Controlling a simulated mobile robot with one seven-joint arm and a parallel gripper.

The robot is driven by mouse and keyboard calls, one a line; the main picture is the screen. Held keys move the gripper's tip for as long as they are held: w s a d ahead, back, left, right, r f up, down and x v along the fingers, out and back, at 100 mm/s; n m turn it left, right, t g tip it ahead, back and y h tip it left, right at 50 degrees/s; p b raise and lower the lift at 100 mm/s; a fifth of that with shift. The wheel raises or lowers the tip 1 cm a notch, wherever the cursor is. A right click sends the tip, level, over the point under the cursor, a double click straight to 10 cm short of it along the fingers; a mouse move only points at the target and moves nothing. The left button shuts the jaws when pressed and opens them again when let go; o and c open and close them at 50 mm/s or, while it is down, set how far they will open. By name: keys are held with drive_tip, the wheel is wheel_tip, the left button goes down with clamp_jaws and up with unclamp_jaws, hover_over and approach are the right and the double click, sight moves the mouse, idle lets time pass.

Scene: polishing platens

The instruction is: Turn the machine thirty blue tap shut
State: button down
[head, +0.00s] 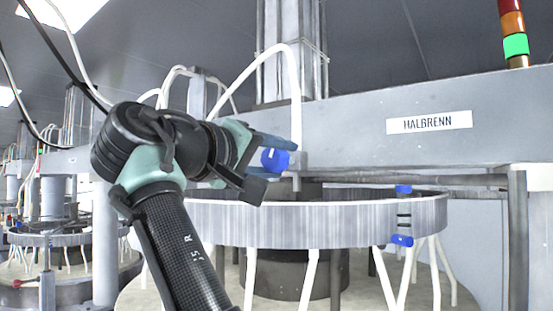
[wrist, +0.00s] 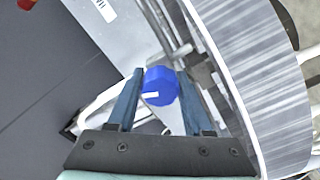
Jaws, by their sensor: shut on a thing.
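A blue tap (head: 276,160) sits between the two fingers of my gripper (head: 268,161), in front of the grey beam and above the ring. In the wrist view the blue tap (wrist: 161,84) is a faceted knob with a short white mark pointing left. The blue fingers of my gripper (wrist: 159,90) are on either side of it, shut on it. Two more blue taps are on the ring's right side, one at its upper rim (head: 403,189) and one lower (head: 402,240). No machine number is readable.
A wide grey ring (head: 330,222) lies below my gripper, with white hoses around it. A grey beam (head: 350,130) with a HALBRENN plate (head: 429,122) runs behind. A signal tower (head: 515,45) glows green at top right. Similar machines stand at left.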

drive_tip(key=shift+n, duration=2.2)
drive_tip(key=shift+c, duration=1.5)
unclamp_jaws()
drive_tip(key=shift+a, duration=0.1)
drive_tip(key=b+v, duration=0.6)
drive_tip(key=v, duration=0.7)
drive_tip(key=shift+b, duration=0.35)
